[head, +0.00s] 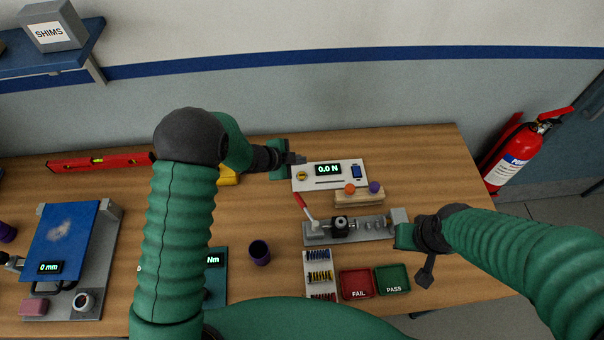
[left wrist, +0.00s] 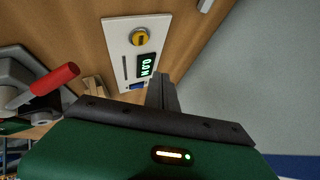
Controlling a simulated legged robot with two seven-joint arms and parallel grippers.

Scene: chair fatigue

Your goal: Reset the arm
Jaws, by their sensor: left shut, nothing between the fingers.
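My left gripper (head: 298,159) hovers at the back edge of the white meter panel (head: 318,183), which reads 0.0 N. Its fingers (left wrist: 163,94) look shut and empty in the left wrist view, near the panel's display end. The panel has a round yellow knob (left wrist: 139,37). A grey fixture (head: 368,231) in front of it carries a lever arm with a red handle (head: 300,201), tilted up to the left. The handle (left wrist: 55,79) also shows in the left wrist view. My right gripper (head: 425,272) is beside the fixture's right end, pointing down; its finger gap cannot be made out.
A wooden block (head: 358,199) holds an orange and a purple ball. A blue-plated device (head: 65,240) is at left.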

